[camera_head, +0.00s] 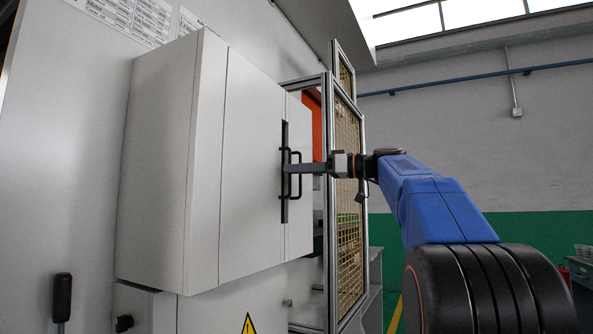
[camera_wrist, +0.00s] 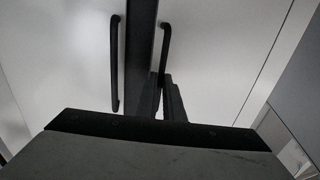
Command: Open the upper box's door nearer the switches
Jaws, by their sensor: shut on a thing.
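The upper box (camera_head: 165,150) is a pale grey cabinet on the left in the head view. It has a wide left door (camera_head: 250,160) and a right door (camera_head: 300,223), with a dark vertical strip between them. Two upright black bar handles flank the strip. My gripper (camera_head: 291,168) reaches in from the right at handle height. In the wrist view, the left handle (camera_wrist: 114,65) is free. The fingers of my gripper (camera_wrist: 166,100) are shut on the right handle (camera_wrist: 165,45), whose lower end they hide. Both doors look closed. I cannot clearly identify the switches.
A metal frame with yellow mesh (camera_head: 348,200) stands just right of the box, close behind my gripper. Below the box is a smaller grey box (camera_head: 145,306) with a black knob. A black lever handle (camera_head: 62,297) is at lower left.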

